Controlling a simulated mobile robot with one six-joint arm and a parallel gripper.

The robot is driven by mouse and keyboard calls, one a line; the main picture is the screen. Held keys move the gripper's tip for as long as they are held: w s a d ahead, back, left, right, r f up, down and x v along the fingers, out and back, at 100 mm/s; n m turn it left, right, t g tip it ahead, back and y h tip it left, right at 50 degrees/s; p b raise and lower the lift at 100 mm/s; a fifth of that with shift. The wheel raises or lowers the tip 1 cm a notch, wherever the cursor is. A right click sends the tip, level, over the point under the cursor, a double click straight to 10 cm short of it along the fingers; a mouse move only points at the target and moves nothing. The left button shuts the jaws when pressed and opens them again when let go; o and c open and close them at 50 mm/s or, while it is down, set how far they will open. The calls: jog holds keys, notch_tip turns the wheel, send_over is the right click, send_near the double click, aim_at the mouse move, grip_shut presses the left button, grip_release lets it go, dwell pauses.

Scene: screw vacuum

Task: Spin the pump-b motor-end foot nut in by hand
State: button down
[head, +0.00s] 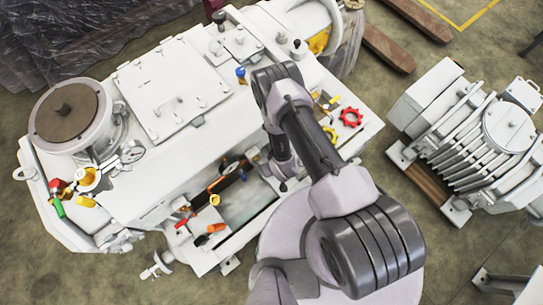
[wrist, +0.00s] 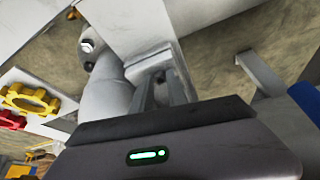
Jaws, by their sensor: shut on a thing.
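My gripper (wrist: 160,92) shows in the wrist view with its two grey fingers close together, reaching to a pale bracket-like foot (wrist: 150,60) beside a round pipe-like body (wrist: 103,82). The fingers are shut on a small dark thing between their tips, which I take to be the foot nut; its shape and thread are mostly hidden. In the head view my gripper (head: 283,186) points down over the open bay on the near side of the large white machine (head: 180,140). The nut cannot be made out there.
In the wrist view a hex-headed bolt (wrist: 88,46) sits on the left, with a yellow handwheel (wrist: 30,99) below. A finned motor (head: 480,135) stands at right; floor is between.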

jog(key=shift+m, duration=0.3)
jog(key=c, duration=1.3)
grip_release()
jog(key=shift+r, duration=0.1)
jog(key=p+v, duration=1.6)
jog(key=v, duration=0.1)
jog(key=shift+s, duration=0.25)
jog(key=shift+a, duration=0.1)
